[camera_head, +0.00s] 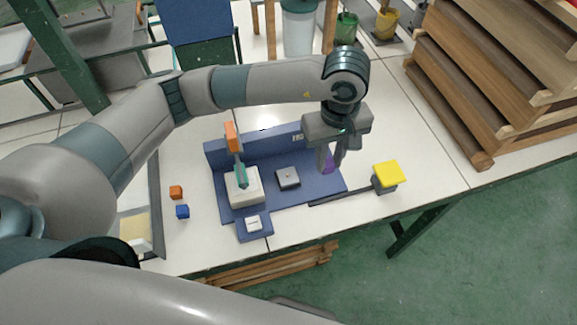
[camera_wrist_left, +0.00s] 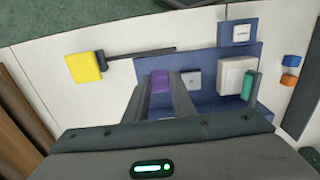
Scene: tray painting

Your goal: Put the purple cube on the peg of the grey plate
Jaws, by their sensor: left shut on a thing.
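My left gripper (camera_head: 331,168) is shut on the purple cube (camera_head: 328,162) and holds it over the right part of the blue fixture. The cube also shows between the fingers in the left wrist view (camera_wrist_left: 161,82); the fingers hide part of it. The small grey plate (camera_head: 288,178) lies on the blue base to the left of the cube, apart from it. A small mark shows at its centre, but the peg is too small to make out. The plate also shows right of the fingers in the left wrist view (camera_wrist_left: 192,79). My right gripper is not in view.
A white block (camera_head: 243,190) with a green and orange tool stands left of the plate, near the blue back wall. A small white plate (camera_head: 253,223) sits in front. Orange (camera_head: 176,192) and blue (camera_head: 182,212) cubes lie left. A yellow-topped block (camera_head: 386,174) stands right.

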